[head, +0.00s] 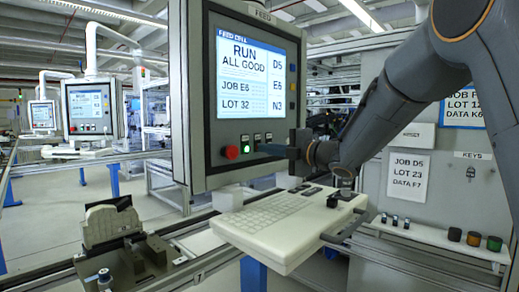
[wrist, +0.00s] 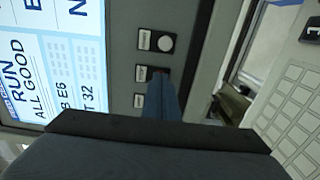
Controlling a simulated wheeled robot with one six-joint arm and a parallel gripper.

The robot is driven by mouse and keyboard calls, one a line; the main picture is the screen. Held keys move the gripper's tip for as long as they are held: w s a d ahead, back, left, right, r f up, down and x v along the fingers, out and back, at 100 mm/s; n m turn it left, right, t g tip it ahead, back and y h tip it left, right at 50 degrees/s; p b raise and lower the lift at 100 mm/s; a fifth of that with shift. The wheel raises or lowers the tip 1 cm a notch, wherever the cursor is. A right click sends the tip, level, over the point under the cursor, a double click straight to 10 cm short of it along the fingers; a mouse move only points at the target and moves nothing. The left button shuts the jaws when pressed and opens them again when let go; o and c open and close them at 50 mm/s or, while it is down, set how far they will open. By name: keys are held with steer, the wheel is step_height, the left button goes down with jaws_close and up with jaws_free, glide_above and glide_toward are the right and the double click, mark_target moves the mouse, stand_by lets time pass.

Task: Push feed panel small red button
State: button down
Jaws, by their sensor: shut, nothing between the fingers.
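The feed panel (head: 196,100) is a grey box with a lit screen that reads RUN ALL GOOD. In the wrist view, its button strip (wrist: 125,55) has several small labels beside the screen. A small dark reddish button (wrist: 157,73) shows at my fingertip, mostly hidden behind it. My gripper (head: 262,148) is shut and empty, its fingers pointing at the strip under the screen. In the wrist view, my gripper (wrist: 160,82) covers part of the strip. I cannot tell whether the tip touches the button.
A round pale button (wrist: 166,43) is in the wrist view. A keyboard (head: 265,212) lies on the shelf below. Small pots (head: 474,239) stand at right.

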steer(key=shift+w+a, duration=0.1)
steer(key=shift+a, duration=0.05)
stand_by(0.3)
steer(key=shift+v, duration=2.55)
